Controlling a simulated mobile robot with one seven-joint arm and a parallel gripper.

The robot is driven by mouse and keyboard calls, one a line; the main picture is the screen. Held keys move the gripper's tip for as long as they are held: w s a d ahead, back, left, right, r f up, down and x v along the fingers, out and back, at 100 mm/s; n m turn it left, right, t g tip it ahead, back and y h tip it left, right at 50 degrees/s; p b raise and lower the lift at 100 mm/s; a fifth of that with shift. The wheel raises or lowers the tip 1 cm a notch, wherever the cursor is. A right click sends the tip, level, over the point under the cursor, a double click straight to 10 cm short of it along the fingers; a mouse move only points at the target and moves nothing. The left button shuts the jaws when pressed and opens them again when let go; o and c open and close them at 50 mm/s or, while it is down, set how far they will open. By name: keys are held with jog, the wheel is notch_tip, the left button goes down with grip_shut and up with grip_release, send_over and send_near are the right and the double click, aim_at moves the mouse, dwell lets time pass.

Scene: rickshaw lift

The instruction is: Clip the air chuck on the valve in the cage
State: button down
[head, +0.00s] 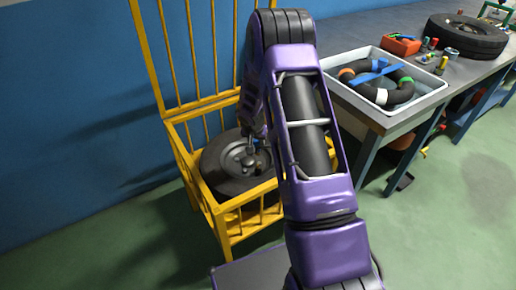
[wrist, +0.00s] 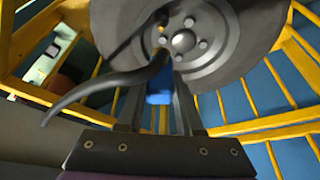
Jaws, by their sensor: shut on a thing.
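A black tyre on a grey wheel (head: 238,162) lies inside the yellow cage (head: 228,222) in the head view. The wheel (wrist: 212,68) and its bolted hub fill the upper wrist view. My gripper (head: 254,146) is low over the wheel, partly hidden by my arm. In the wrist view my gripper (wrist: 162,88) is shut on the air chuck (wrist: 160,94), whose blue part shows between the fingers. A dark hose (wrist: 98,86) curves from it to the left. The chuck's front end overlaps the wheel near the hub. I cannot tell whether it touches the valve, which I cannot make out.
The cage's yellow bars surround the wheel, with a tall barred panel (head: 186,50) behind it. A grey workbench (head: 455,75) at right holds a white tray (head: 432,101) with a ring-shaped tube, a red bin (head: 401,46) and another tyre (head: 467,37). Green floor is open at lower left.

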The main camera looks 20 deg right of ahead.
aim_at(258, 153)
jog(key=shift+w+d+f, duration=0.25)
jog(key=shift+d+f, duration=0.1)
jog(key=shift+f, duration=0.3)
jog(key=shift+f+b, duration=1.2)
jog(key=shift+f, duration=0.95)
jog(key=shift+a+f+b, duration=0.1)
jog(key=shift+f+b, duration=0.15)
jog(key=shift+b, duration=0.25)
jog(key=shift+f, duration=1.3)
dwell(0.7)
jog(key=shift+r, duration=0.2)
dwell(0.3)
jog(key=shift+r+p, duration=0.75)
jog(key=shift+r, duration=0.4)
jog(key=shift+f+b, duration=0.2)
jog(key=shift+b, duration=0.25)
dwell(0.6)
